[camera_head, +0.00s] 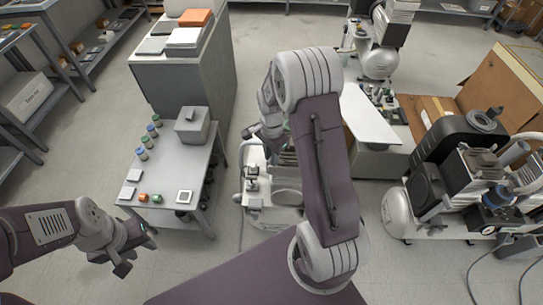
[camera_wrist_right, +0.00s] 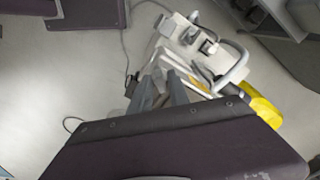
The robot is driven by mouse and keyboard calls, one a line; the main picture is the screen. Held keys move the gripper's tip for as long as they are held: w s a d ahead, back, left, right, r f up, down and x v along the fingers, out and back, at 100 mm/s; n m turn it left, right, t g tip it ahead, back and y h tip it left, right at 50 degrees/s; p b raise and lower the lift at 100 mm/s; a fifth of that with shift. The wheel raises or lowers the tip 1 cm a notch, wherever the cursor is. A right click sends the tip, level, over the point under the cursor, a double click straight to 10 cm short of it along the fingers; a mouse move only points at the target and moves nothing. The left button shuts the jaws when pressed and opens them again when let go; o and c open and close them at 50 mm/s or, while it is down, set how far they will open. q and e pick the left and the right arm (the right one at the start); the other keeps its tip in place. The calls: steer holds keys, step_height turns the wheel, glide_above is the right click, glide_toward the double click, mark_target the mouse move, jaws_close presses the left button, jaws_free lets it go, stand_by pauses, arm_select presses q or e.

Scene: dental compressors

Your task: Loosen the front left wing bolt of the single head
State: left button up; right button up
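A white compressor unit (camera_head: 258,212) stands on the floor at the middle of the head view, largely covered by my right arm. In the right wrist view a pale frame (camera_wrist_right: 205,47) with a curved tube shows beyond the gripper. I cannot make out a wing bolt in either view, nor tell which unit has the single head. My right gripper (camera_head: 262,131) hangs above the far side of the middle unit, partly behind my arm; its grey fingers (camera_wrist_right: 160,93) look empty, but their opening is unclear. My left gripper (camera_head: 138,252) is open and empty at lower left, away from the compressors.
A grey table (camera_head: 178,165) with small jars and a grey box (camera_head: 193,126) stands left of the middle unit. A large compressor (camera_head: 400,216) stands at right beside an open cardboard box (camera_head: 507,85). Another compressor (camera_head: 379,63) stands at the back. Floor is clear at lower left.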

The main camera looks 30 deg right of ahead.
jaws_close()
steer(key=n+p, duration=0.2)
steer(key=shift+r+n, duration=0.15)
steer(key=shift+n, duration=0.25)
steer(key=n+p, duration=0.3)
steer(key=n, duration=0.2)
steer(key=n+p, duration=0.2)
steer(key=n, duration=0.3)
steer(key=shift+n, duration=0.4)
steer(key=shift+n+p, duration=0.65)
steer(key=shift+n, duration=1.55)
